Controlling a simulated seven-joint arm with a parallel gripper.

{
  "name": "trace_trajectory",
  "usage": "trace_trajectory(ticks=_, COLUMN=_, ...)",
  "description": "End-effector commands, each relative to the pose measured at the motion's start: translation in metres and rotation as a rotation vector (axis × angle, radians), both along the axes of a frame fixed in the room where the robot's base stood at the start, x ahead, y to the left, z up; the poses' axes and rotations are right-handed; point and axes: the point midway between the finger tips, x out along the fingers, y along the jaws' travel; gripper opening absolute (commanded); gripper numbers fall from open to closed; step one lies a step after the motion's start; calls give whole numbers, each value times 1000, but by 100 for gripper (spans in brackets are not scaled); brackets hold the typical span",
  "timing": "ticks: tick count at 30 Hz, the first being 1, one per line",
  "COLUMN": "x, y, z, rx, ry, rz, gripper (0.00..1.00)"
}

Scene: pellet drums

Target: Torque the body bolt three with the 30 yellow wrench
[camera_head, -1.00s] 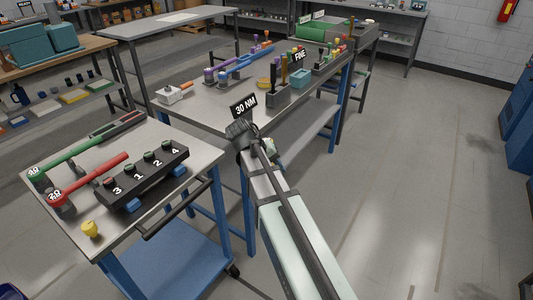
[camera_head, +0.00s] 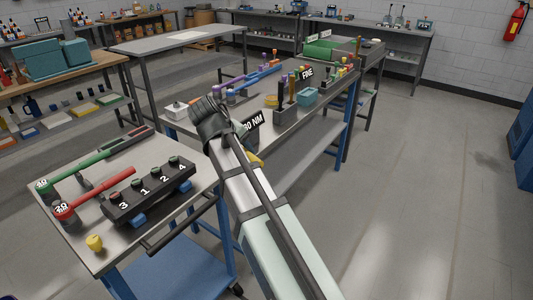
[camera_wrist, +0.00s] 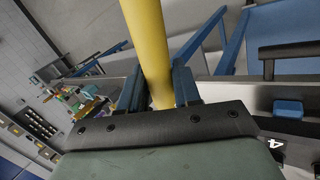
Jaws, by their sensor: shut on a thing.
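My gripper (camera_wrist: 158,90) is shut on a yellow shaft (camera_wrist: 149,45), apparently the yellow wrench, in the wrist view. The shaft's ends are cut off or hidden there. In the head view my dark wrist hides the fingers, and a small yellow patch (camera_head: 254,160) shows beside the arm. The black bolt block (camera_head: 150,196) lies on the near cart, with bolts labelled 3, 1, 2, 4 from left to right.
A red wrench (camera_head: 98,195) and a green wrench (camera_head: 80,172) lie behind the block on the cart. A yellow knob (camera_head: 95,242) stands at its front left. A 30 NM sign (camera_head: 253,122) and tool holders occupy the long bench (camera_head: 240,110). Floor at right is clear.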

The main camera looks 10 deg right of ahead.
Motion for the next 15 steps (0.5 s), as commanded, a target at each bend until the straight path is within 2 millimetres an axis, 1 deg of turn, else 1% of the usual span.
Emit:
trace_trajectory(ticks=1, x=-6, y=16, z=3, rx=0, ry=-3, rz=33, gripper=0)
trace_trajectory(ticks=3, x=-13, y=35, z=7, rx=2, ry=-3, rz=74, gripper=0)
trace_trajectory(ticks=8, x=-31, y=78, z=16, rx=4, ry=-6, rz=166, gripper=0)
trace_trajectory(ticks=9, x=-36, y=88, z=18, rx=5, ry=-7, rz=190, gripper=0)
trace_trajectory(ticks=15, x=-64, y=138, z=28, rx=7, ry=-9, rz=307, gripper=0)
